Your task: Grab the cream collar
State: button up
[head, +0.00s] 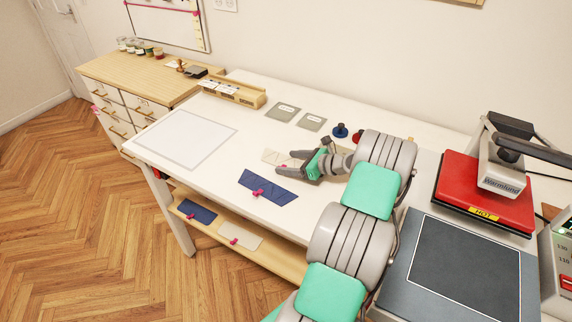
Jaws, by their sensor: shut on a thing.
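The cream collar (272,157) lies at the middle of the white table, flat or nearly so. Its right part is hidden by my gripper (284,165). My gripper comes in from the right, low over the table, and is shut on the cream collar. A pink clip or tag shows between the fingers. I cannot tell whether the collar is lifted off the table.
A navy collar piece (267,188) with a pink clip lies just in front. Two grey squares (283,112) and a wooden rack (232,92) are behind. A red heat press (484,192) marked HOT stands right. The white table's left side holds a pale sheet (186,139).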

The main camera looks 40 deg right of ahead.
jog(key=c, duration=0.5)
jog(key=shift+r, duration=0.15)
